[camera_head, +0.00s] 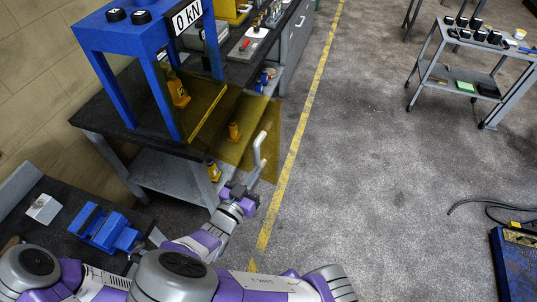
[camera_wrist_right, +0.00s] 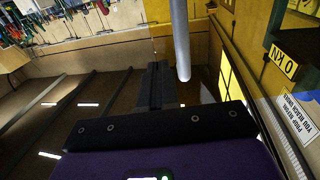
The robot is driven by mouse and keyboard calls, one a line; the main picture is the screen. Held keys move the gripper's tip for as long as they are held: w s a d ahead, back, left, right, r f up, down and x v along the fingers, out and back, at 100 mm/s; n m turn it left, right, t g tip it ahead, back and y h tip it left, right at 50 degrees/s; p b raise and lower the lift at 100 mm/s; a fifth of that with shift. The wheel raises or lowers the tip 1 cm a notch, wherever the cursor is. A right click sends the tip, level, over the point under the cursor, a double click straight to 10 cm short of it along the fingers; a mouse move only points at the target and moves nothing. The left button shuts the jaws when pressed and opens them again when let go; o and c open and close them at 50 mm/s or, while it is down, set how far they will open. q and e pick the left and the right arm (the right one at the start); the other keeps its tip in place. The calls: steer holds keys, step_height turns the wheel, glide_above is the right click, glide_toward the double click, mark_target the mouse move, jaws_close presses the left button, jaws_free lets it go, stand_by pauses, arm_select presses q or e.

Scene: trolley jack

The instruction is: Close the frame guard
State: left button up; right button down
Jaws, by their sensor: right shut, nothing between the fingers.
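The frame guard (camera_head: 265,118) is a see-through yellow panel that stands swung out from the blue press frame (camera_head: 152,90). A pale grey bar handle (camera_head: 261,150) stands out from the guard; it also shows in the right wrist view (camera_wrist_right: 181,42). My right gripper (camera_head: 249,184) is shut and empty, close to the handle's lower end. In the right wrist view, its dark fingers (camera_wrist_right: 156,84) lie just left of the handle; whether they touch it I cannot tell. My left gripper is not in view.
Yellow-orange bottle-shaped parts (camera_head: 178,92) stand in and near the press. The press stands on a dark-topped bench (camera_head: 98,115). A blue vise (camera_head: 103,228) is at the lower left.

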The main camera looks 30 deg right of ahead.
mark_target(273, 148)
steer(key=x, duration=0.8)
steer(key=shift+w, duration=0.1)
steer(key=shift+d, duration=0.1)
